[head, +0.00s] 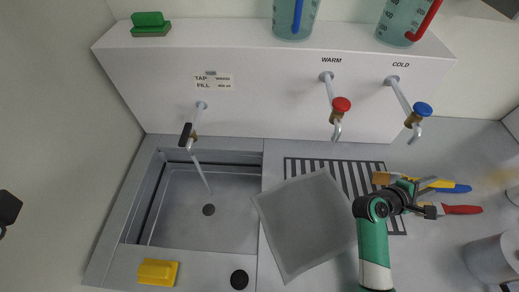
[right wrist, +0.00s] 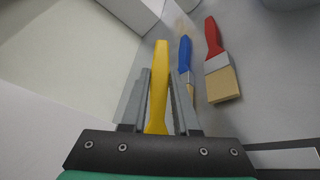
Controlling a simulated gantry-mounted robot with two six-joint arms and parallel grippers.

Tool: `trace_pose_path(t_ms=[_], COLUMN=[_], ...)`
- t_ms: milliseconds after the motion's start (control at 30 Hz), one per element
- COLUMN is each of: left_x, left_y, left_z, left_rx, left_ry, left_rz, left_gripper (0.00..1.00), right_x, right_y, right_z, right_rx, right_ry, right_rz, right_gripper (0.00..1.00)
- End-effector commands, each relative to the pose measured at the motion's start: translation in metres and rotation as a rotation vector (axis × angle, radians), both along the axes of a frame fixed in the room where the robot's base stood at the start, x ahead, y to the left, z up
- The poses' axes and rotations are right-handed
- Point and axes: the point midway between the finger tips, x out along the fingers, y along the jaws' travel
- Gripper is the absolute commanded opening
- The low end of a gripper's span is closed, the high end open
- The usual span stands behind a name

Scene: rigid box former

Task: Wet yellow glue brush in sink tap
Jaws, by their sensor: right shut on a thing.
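The yellow-handled glue brush (head: 427,183) lies between the fingers of my right gripper (head: 424,190), above the right side of the counter. Its bristle end (head: 381,178) points left in the head view. In the right wrist view the shut fingers hold its yellow handle (right wrist: 159,85); its bristles are hidden there. The sink tap (head: 197,120) with a black lever (head: 185,134) is on the white ledge at the left. A thin pale stream (head: 202,174) runs from it into the sink basin (head: 232,220). My right gripper is well to the right of the sink.
A blue brush (head: 458,188) and a red brush (head: 462,210) lie beside the gripper. A grey sheet (head: 305,225) covers part of the slotted drainer (head: 350,175). Red warm (head: 341,104) and blue cold (head: 423,109) taps jut out. A yellow sponge (head: 157,272) sits before the sink.

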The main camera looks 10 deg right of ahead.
Motion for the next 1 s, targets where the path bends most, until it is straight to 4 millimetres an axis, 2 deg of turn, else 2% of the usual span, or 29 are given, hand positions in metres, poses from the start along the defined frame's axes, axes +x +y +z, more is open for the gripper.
trace_pose_path(t_ms=[500,1000], left_x=[0.000,0.000], left_y=[0.000,0.000], left_z=[0.000,-0.006], left_rx=[0.000,0.000], left_ry=[0.000,0.000], left_rz=[0.000,0.000], left_gripper=[1.00,1.00], right_x=[-0.003,-0.001], right_y=[0.012,0.004], right_z=[0.000,-0.001], right_rx=[-0.001,-0.001], right_ry=[0.001,-0.002], right_rz=[0.001,-0.001], right_gripper=[0.00,0.00])
